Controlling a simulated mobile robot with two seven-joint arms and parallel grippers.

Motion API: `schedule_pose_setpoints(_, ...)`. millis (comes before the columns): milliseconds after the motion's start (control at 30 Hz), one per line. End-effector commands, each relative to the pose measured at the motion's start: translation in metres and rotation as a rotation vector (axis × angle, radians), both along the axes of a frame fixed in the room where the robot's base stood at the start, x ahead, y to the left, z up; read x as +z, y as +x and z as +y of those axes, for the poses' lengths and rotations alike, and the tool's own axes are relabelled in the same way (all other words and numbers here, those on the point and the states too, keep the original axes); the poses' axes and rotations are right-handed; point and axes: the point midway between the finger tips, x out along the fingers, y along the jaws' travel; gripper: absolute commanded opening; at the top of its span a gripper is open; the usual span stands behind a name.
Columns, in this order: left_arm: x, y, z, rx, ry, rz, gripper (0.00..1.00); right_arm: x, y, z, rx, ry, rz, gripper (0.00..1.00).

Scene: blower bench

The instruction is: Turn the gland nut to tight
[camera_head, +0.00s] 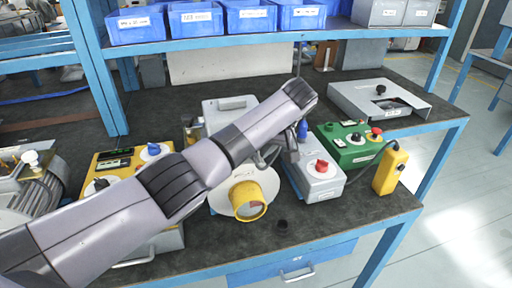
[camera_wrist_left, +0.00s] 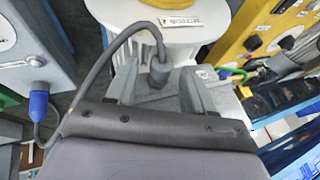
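The gland nut (camera_wrist_left: 158,74) is a dark grey cylinder on the side of the white blower housing (camera_wrist_left: 190,45), with a grey cable (camera_wrist_left: 122,42) coming out of it. My left gripper (camera_wrist_left: 160,70) is open, with one finger on each side of the nut. A small gap seems to show on both sides; contact is not visible. In the head view my left arm reaches across the bench and its gripper (camera_head: 280,145) points down behind the yellow outlet ring (camera_head: 247,200). The arm hides the nut there. My right gripper is not in view.
A grey box with a red knob (camera_head: 321,167) and a green control box (camera_head: 352,143) stand right of the gripper. A blue plug (camera_wrist_left: 39,104) shows at left in the wrist view. A yellow pendant (camera_head: 390,170) and yellow instrument (camera_head: 115,163) stand nearby. Blue bins (camera_head: 196,18) line the shelf.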

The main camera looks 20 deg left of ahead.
Motion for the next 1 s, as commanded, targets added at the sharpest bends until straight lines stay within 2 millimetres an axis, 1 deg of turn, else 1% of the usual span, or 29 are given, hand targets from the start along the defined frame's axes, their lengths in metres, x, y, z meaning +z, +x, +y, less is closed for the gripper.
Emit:
schedule_pose_setpoints(233,0.0,0.0,0.0,0.001,-0.001,0.0,0.51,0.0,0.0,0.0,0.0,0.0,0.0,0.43)
schedule_pose_setpoints(300,0.003,0.0,-0.002,0.001,-0.001,-0.001,0.51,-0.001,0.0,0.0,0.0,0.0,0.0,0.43)
schedule_pose_setpoints(367,0.008,-0.001,-0.005,-0.001,-0.002,-0.002,0.51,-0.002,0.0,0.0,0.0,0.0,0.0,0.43)
schedule_pose_setpoints(600,0.041,-0.006,-0.024,-0.001,-0.002,-0.003,0.51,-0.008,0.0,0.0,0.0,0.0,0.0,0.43)
schedule_pose_setpoints(700,0.052,-0.008,-0.031,0.0,-0.001,-0.002,0.51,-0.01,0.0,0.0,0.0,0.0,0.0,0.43)
schedule_pose_setpoints(833,0.06,-0.009,-0.035,0.001,-0.001,0.0,0.51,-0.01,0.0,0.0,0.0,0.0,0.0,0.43)
schedule_pose_setpoints(1000,0.062,-0.01,-0.035,0.0,-0.001,0.001,0.51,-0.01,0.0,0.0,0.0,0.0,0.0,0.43)
